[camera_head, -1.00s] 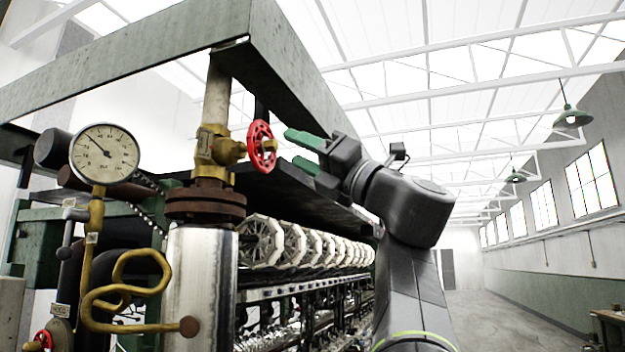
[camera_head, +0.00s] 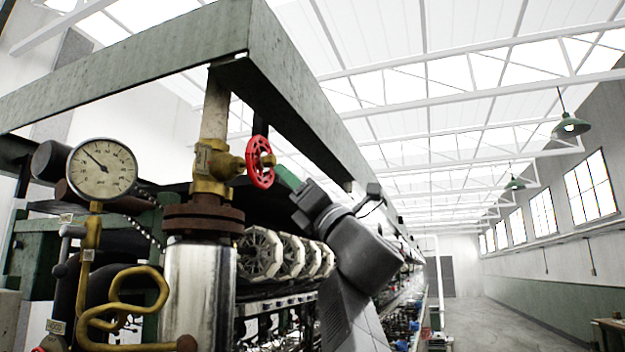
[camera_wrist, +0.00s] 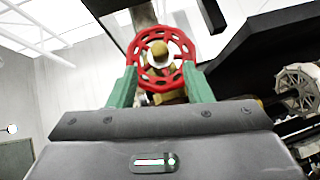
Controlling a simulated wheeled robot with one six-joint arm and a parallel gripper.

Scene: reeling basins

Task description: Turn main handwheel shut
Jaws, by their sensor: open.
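The main handwheel (camera_head: 259,162) is a red spoked wheel on a brass valve (camera_head: 213,163), high on the vertical steam pipe. In the wrist view the red handwheel (camera_wrist: 160,58) faces me, with its brass hub in the middle. My gripper (camera_wrist: 157,82) is open, with one green finger at the lower left of the rim and the other at the lower right. Both fingertips overlap the rim's sides in that view; I cannot tell whether they touch it. In the head view my gripper (camera_head: 283,176) is just right of the wheel, and one finger is largely hidden.
A round pressure gauge (camera_head: 102,169) stands left of the valve. A green steel beam (camera_head: 285,85) runs above the wheel. White reels (camera_head: 262,254) line the machine below my gripper. The aisle floor (camera_head: 497,310) at the right is clear.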

